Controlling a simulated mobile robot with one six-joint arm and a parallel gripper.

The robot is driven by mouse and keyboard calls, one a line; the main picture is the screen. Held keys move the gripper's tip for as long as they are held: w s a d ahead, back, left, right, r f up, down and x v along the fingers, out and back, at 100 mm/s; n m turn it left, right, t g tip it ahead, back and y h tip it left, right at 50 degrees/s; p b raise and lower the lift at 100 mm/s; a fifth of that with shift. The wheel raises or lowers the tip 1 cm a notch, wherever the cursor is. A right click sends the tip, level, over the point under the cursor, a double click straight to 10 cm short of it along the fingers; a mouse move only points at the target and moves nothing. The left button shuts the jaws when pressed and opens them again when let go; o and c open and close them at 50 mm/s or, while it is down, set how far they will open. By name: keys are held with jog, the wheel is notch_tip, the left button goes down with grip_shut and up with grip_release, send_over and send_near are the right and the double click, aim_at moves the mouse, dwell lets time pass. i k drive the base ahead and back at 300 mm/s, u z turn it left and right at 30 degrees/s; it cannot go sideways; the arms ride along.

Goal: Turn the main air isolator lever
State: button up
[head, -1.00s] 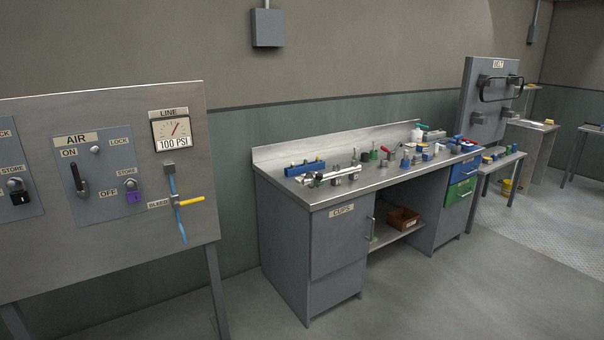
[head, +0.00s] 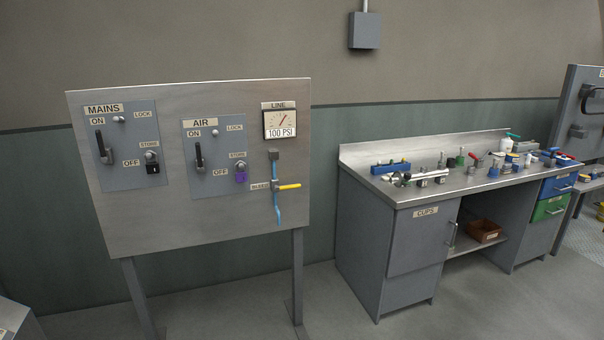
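The air isolator is a grey plate labelled AIR (head: 218,140) on the upright panel at the left in the head view. Its black lever (head: 199,157) points up, near the ON mark, with OFF marked lower right. A purple padlock (head: 241,175) hangs at the STORE post to its right, and a bare LOCK post (head: 215,132) is above. The line gauge (head: 280,122) reads 100 PSI, above the yellow bleed handle (head: 288,186), which lies horizontal on a blue pipe. My gripper is not in view.
The MAINS plate (head: 130,150) with its own black lever (head: 103,148) and black padlock (head: 152,166) is left of AIR. The panel (head: 200,228) stands on legs. A workbench (head: 362,184) with many tools stands to the right. Floor between them looks clear.

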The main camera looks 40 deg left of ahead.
aim_at(200, 168)
jog(key=u, duration=2.05)
jog(key=k, duration=0.95)
jog(key=i, duration=0.85)
jog(key=u, duration=0.1)
jog(key=k, duration=0.35)
jog(key=u, duration=0.8)
jog(key=i, duration=0.2)
jog(key=z, duration=0.45)
